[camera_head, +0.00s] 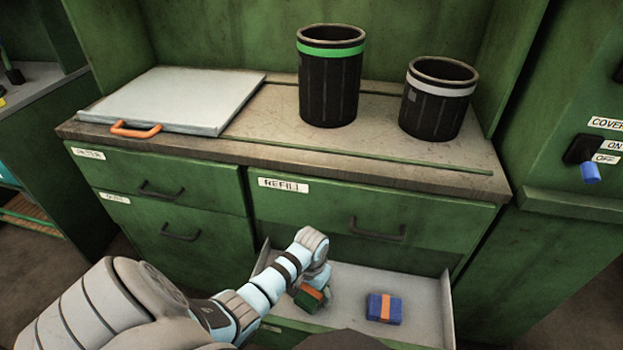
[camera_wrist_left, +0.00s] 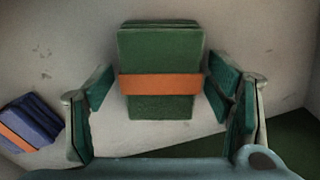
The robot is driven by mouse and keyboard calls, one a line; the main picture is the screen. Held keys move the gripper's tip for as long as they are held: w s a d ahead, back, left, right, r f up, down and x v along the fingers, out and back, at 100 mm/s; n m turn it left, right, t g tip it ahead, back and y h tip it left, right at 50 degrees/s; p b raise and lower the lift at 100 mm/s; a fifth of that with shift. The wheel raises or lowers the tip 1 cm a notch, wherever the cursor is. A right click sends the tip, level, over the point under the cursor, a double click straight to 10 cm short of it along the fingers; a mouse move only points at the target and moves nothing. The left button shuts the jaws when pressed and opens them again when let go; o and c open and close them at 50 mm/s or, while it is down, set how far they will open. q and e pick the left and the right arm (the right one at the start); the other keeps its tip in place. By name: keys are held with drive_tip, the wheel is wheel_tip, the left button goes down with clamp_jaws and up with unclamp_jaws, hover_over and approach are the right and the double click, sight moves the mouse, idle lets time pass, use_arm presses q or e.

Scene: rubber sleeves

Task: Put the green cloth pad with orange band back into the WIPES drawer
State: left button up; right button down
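The green cloth pad with an orange band (camera_head: 309,299) is in the open drawer (camera_head: 436,290), near its left side. In the left wrist view the pad (camera_wrist_left: 158,62) is seen from above against the pale drawer floor. My left gripper (camera_head: 321,283) is over the pad. Its two fingers (camera_wrist_left: 160,92) are spread, one on each side of the pad, with a narrow gap visible on both sides. No WIPES label can be read in these views; the open drawer's front is mostly hidden. My right gripper is not in view.
A blue pad with an orange band (camera_head: 384,308) lies to the right in the same drawer. Above is a closed drawer labelled REFILL (camera_head: 283,185). Two dark bins (camera_head: 331,85) (camera_head: 437,105) and a grey board with an orange handle (camera_head: 180,98) are on the countertop.

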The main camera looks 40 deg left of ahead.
sight(312, 291)
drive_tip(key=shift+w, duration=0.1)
use_arm(q)
wheel_tip(312, 291, up, 8)
drive_tip(key=p, duration=0.4)
drive_tip(key=shift+f+p, duration=0.15)
drive_tip(key=shift+p, duration=0.2)
wheel_tip(312, 291, up, 5)
drive_tip(key=shift+f+p, duration=0.15)
drive_tip(key=shift+p, duration=0.8)
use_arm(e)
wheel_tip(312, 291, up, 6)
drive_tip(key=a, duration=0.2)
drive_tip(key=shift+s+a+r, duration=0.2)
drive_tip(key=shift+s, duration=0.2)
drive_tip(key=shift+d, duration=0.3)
